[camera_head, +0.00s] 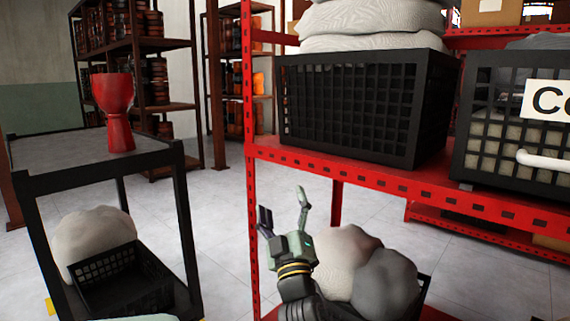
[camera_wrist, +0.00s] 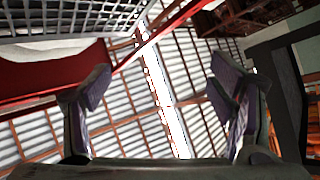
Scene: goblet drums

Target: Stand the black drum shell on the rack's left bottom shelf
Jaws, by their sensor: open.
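My gripper (camera_head: 283,208) is open and empty, its fingers pointing up, in front of the red rack's left bay. The wrist view also shows its two fingers (camera_wrist: 160,85) spread apart with nothing between them. The red rack (camera_head: 250,160) stands at the centre and right. Its left bottom shelf is low in the picture, mostly hidden by my arm and cut off by the lower edge. I cannot make out a black drum shell in either view. A red goblet drum (camera_head: 114,110) stands upright on the black cart (camera_head: 60,150) at the left.
A pale sack (camera_head: 343,260) and a dark grey sack (camera_head: 386,283) lie low in the rack behind my arm. The cart's lower level holds another crate (camera_head: 120,280). Floor shows between cart and rack.

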